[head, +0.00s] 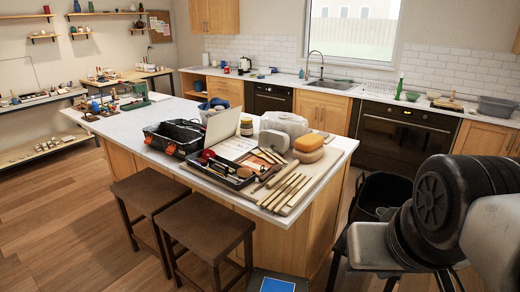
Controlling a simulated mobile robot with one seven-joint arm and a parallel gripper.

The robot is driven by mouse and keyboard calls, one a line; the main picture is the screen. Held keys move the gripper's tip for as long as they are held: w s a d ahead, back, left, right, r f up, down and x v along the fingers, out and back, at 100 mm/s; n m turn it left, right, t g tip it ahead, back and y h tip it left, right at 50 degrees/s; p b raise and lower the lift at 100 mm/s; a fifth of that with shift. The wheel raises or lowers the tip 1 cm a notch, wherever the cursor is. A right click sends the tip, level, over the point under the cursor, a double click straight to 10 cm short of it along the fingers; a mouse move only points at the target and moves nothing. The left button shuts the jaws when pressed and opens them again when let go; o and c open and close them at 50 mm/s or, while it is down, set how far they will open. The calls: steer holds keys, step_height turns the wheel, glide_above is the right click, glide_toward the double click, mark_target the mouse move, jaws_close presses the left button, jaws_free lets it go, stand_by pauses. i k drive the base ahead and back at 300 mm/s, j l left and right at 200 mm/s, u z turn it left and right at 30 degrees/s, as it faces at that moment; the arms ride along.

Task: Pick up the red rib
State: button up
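A small red item (207,156), which may be the red rib, shows in the head view at the left part of an open tool case (232,182) on the island counter. It is too small to make out its shape, and other tools lie close around it. My arm fills the lower right of the view, well to the right of the case. No gripper fingers can be made out.
The white island (140,125) also holds a black toolbox (172,137), an orange sponge (308,142) and several wooden sticks (285,190). Two brown stools (207,225) stand at its near side. A dark bin (380,192) stands right of it. Wood floor is open at left.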

mark_target(207, 154)
steer(key=j+z, duration=0.15)
steer(key=j, duration=0.4)
steer(key=i+j+z, duration=0.1)
steer(key=j, duration=0.5)
steer(key=i+j+z, duration=0.15)
steer(key=j, duration=0.6)
steer(key=i+j+z, duration=0.2)
steer(key=j, duration=0.55)
steer(key=j+z, duration=0.15)
steer(key=j, duration=0.6)
steer(key=i+j+z, duration=0.1)
steer(key=j, duration=0.25)
steer(key=i+j, duration=0.1)
steer(key=j, duration=0.3)
steer(key=i+j+z, duration=0.15)
steer(key=j, duration=0.2)
steer(key=i+j, duration=0.3)
steer(key=j, duration=0.2)
